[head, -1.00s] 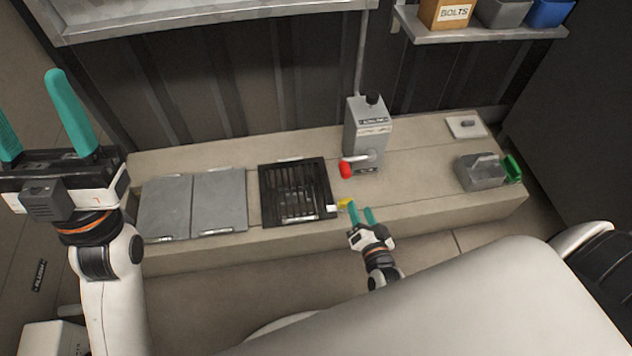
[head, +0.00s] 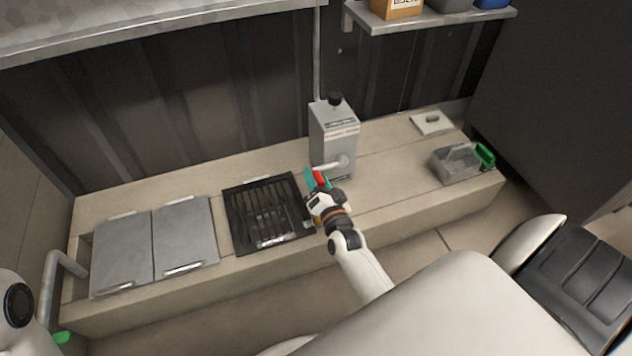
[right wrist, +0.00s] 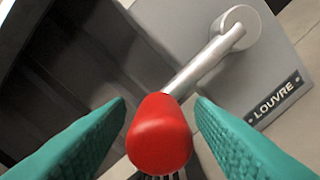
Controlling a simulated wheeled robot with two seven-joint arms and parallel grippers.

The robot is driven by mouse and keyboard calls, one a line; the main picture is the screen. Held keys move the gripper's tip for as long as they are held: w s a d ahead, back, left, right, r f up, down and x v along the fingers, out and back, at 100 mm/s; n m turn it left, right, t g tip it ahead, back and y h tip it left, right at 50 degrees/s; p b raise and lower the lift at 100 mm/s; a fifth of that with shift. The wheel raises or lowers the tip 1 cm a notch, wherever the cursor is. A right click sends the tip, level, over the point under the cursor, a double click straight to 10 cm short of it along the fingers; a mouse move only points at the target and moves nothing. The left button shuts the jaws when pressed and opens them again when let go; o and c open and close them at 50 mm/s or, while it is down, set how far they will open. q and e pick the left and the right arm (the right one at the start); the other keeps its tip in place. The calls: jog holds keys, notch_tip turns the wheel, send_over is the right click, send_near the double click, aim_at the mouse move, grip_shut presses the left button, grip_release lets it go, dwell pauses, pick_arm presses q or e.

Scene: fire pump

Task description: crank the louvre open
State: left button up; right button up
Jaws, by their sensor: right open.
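The crank is a pale metal arm with a red knob (head: 320,179) on the front of a grey box (head: 333,142). In the right wrist view the red knob (right wrist: 158,133) is large, the crank arm (right wrist: 205,62) runs up right to its hub, and a plate (right wrist: 272,98) reads LOUVRE. My right gripper (head: 317,181) is open, its teal fingers on either side of the knob, with small gaps visible. The black slatted louvre (head: 268,213) lies in the bench top left of the box; its slat angle is hard to tell.
Two grey lids (head: 155,247) lie on the bench (head: 390,190) left of the louvre. A grey caddy (head: 455,163) and a pale plate (head: 431,123) are at the right. A shelf (head: 430,27) with bins hangs above.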

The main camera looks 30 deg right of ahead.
jog(key=shift+w+d, duration=0.1)
jog(key=shift+w, duration=0.45)
grip_shut()
jog(key=shift+r, duration=0.1)
jog(key=shift+r, duration=0.1)
